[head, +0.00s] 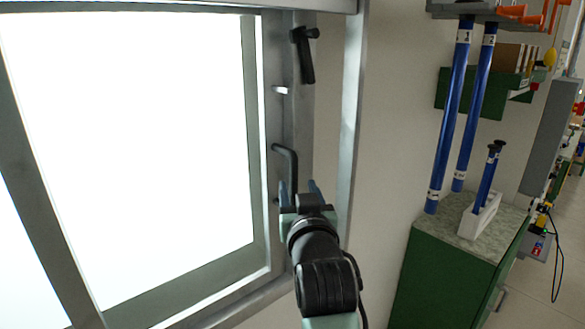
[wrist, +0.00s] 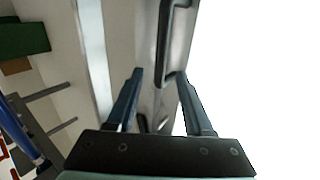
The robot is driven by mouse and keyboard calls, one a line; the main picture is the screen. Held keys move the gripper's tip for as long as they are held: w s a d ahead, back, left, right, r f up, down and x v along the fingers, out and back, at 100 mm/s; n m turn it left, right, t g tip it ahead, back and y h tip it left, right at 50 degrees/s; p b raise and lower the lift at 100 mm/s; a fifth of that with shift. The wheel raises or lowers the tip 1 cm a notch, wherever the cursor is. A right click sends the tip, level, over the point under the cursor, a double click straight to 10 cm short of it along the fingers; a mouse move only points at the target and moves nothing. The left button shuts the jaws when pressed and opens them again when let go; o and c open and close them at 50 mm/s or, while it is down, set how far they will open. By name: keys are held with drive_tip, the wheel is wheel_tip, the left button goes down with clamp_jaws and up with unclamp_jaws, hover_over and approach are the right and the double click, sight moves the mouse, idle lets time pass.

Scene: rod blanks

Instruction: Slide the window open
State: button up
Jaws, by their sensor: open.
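The window (head: 130,130) fills the left of the head view, with bright panes in a grey metal frame. A black bar handle (head: 292,165) stands on the right upright of the frame. It also shows in the wrist view (wrist: 163,45). I cannot tell how far the fingers are from the handle in depth. A black latch (head: 305,55) sits higher on the frame.
A grey outer frame post (head: 352,110) stands just right of my gripper, with plain wall beyond it. A green cabinet (head: 445,270) with a speckled top stands at right. A green shelf holds boxes (head: 508,58).

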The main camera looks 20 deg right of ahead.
sight(294, 177)
drive_tip(key=shift+p+x, duration=1.05)
drive_tip(key=shift+x, duration=2.35)
drive_tip(key=shift+a, duration=0.1)
clamp_jaws()
